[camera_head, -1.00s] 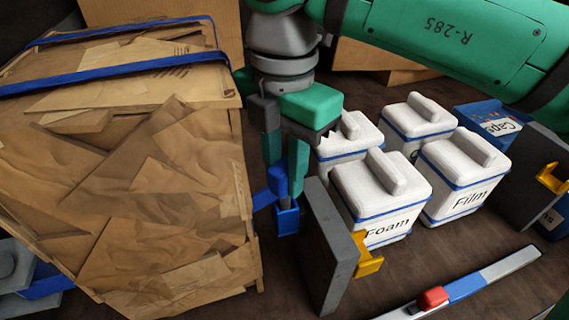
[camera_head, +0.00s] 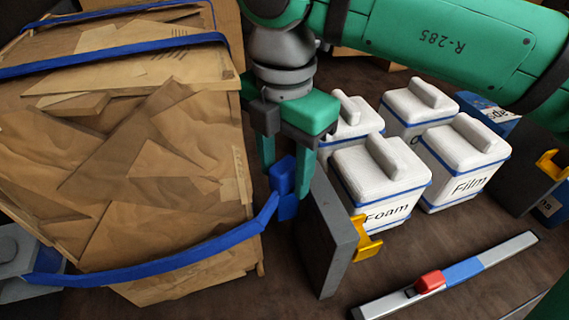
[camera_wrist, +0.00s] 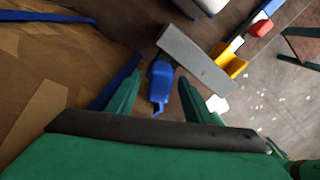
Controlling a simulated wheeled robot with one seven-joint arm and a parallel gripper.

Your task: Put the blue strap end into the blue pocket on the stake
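A blue strap (camera_head: 160,265) runs taut across the lower front of the wrapped bale (camera_head: 120,190) to the blue pocket (camera_head: 288,208). The pocket sits beside the grey stake (camera_head: 330,235). A blue strap end (camera_head: 283,175) stands upright at the pocket's mouth and appears to be in it; its depth cannot be told. My gripper (camera_head: 288,170) is around this blue piece from above. In the wrist view, my gripper's fingers (camera_wrist: 160,95) are apart, with gaps on both sides of the blue pocket and strap end (camera_wrist: 160,78).
A yellow hook (camera_head: 367,240) sticks out of the stake's right side. White lidded bins, one marked Foam (camera_head: 380,185) and one marked Film (camera_head: 465,175), stand close to the right. A rail with a red slider (camera_head: 430,281) lies in front on the dark floor.

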